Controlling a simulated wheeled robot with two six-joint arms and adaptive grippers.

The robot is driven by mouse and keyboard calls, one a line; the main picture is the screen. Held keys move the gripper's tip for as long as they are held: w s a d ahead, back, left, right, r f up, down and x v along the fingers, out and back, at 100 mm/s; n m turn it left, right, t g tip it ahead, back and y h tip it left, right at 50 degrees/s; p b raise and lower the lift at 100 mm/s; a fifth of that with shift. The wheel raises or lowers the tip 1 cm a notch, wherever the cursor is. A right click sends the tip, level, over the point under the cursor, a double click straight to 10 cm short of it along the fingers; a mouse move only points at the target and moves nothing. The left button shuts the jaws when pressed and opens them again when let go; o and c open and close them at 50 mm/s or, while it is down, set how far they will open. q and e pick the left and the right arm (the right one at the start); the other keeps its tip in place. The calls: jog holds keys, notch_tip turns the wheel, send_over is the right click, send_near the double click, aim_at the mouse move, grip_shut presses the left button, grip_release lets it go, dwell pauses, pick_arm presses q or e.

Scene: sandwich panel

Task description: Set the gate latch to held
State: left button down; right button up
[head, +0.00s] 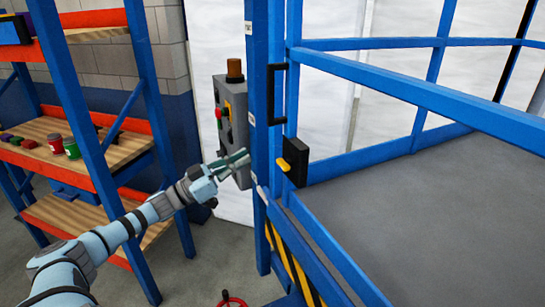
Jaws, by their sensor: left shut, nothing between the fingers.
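The gate latch is a black box (296,161) with a yellow lever (283,165) on its left side, fixed on the blue gate frame. The lever points left and slightly up. My left gripper (246,155) is shut and empty, to the left of the lever and a little above it, in front of the lower part of a grey control box (234,120). It appears apart from the lever. My right gripper is not in view.
A blue post (261,100) and a black handle (278,92) stand near the latch. Blue rails (400,88) surround a grey platform (430,210) on the right. A shelf rack (100,146) with cans stands at left.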

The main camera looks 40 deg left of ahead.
pick_arm(q)
jog(key=b+x, duration=0.4)
notch_tip(320, 180, up, 3)
jog(key=p, duration=0.4)
send_over(286, 163)
jog(key=s+a, duration=0.2)
jog(key=a, duration=0.1)
notch_tip(286, 163, down, 6)
jog(key=b, duration=0.6)
jog(key=shift+d+r, duration=0.1)
jog(key=shift+r, duration=0.25)
